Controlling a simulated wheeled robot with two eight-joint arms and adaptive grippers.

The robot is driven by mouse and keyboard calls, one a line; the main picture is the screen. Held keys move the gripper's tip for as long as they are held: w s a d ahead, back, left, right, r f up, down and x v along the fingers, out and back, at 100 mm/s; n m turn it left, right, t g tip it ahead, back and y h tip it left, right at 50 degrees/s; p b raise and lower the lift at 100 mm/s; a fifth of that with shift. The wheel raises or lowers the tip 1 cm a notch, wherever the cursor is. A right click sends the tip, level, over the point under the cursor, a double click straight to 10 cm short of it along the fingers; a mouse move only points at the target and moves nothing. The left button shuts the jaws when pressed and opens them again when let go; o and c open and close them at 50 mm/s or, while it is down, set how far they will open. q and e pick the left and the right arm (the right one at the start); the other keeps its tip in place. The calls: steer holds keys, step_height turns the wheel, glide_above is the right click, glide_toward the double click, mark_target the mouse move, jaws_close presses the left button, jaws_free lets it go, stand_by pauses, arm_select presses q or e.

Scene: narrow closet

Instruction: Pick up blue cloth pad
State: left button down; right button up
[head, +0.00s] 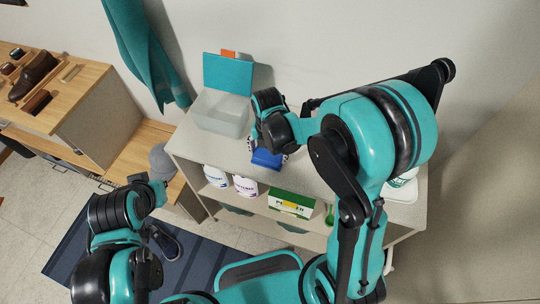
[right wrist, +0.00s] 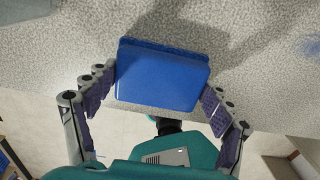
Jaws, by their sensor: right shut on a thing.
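The blue cloth pad (head: 266,159) is at the front edge of the shelf unit's top in the head view. In the right wrist view the pad (right wrist: 162,78) is a rounded blue block between the two fingers. My right gripper (head: 268,150) is shut on it, with a finger pad against each short side. Part of the pad is hidden behind the gripper in the head view. I cannot tell whether the pad touches the top. My left gripper (head: 148,186) is low at the left, away from the pad, and its fingers are too small to read.
A clear bin (head: 222,113) with a teal panel behind it stands left of the pad on the pale shelf unit (head: 190,143). White bottles (head: 245,185) and a green-and-white box (head: 291,204) fill the shelf below. A wooden bench (head: 135,160) stands at left.

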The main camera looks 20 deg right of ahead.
steer(key=shift+r, duration=0.1)
steer(key=r, duration=0.1)
steer(key=r+p, duration=0.1)
steer(key=r, duration=0.1)
steer(key=r+p, duration=0.1)
steer(key=shift+s+d+r, duration=0.25)
steer(key=shift+r, duration=0.05)
steer(key=s+d+r+p, duration=0.2)
steer(key=s+d+r, duration=0.4)
steer(key=s+d, duration=0.1)
steer(key=shift+s+d, duration=0.35)
steer(key=shift+s, duration=0.1)
